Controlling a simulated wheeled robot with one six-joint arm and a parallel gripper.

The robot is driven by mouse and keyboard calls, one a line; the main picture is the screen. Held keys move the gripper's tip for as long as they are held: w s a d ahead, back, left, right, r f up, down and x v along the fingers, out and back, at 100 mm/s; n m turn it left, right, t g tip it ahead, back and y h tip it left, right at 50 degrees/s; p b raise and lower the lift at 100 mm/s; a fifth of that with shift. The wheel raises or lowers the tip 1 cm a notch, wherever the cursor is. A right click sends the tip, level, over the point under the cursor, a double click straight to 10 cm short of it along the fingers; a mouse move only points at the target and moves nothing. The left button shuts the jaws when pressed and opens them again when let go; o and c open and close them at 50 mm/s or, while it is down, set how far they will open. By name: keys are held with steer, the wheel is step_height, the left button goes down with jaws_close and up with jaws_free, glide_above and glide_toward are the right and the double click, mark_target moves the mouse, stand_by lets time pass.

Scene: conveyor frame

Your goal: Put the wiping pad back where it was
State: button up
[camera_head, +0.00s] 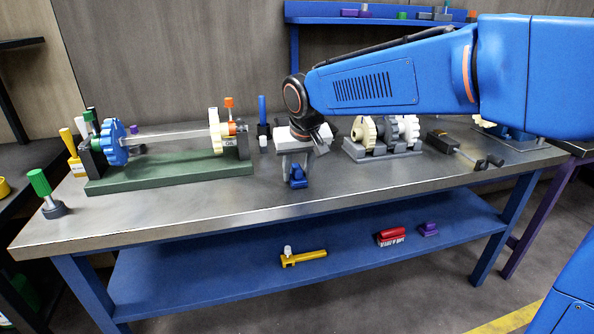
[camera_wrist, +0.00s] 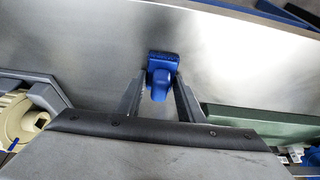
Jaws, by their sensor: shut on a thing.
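The wiping pad is a small blue block with a raised blue grip (camera_head: 297,181), low over the middle front of the grey metal bench top (camera_head: 210,207). My gripper (camera_head: 296,168) points down, and its two grey fingers are shut on the pad's grip. In the wrist view the pad (camera_wrist: 163,58) shows between the fingertips (camera_wrist: 160,90), its flat part reaching past them. I cannot tell whether its underside touches the bench.
A green conveyor frame (camera_head: 170,176) with a blue gear and shaft stands left. A grey holder (camera_head: 383,154) with cream and grey gears stands right behind. A blue lower shelf (camera_head: 210,283) carries yellow, red and purple items. The bench's front strip is clear.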

steer(key=o, duration=1)
steer(key=v, duration=1.2)
steer(key=s+d+f+m, duration=0.1)
steer(key=s+d+f, duration=0.3)
steer(key=d, duration=0.5)
steer(key=s+d+f, duration=0.2)
steer(key=s+d, duration=0.4)
steer(key=d, duration=0.3)
steer(key=s+d+f+m, duration=0.1)
steer(key=s+d+f, duration=0.4)
steer(key=s, duration=0.3)
steer(key=s+d+f+m+h, duration=0.1)
steer(key=s+d+f, duration=0.4)
steer(key=s+f, duration=0.2)
steer(key=shift+s+d+f+t, duration=0.3)
steer(key=shift+s+f, duration=0.05)
steer(key=shift+s, duration=0.15)
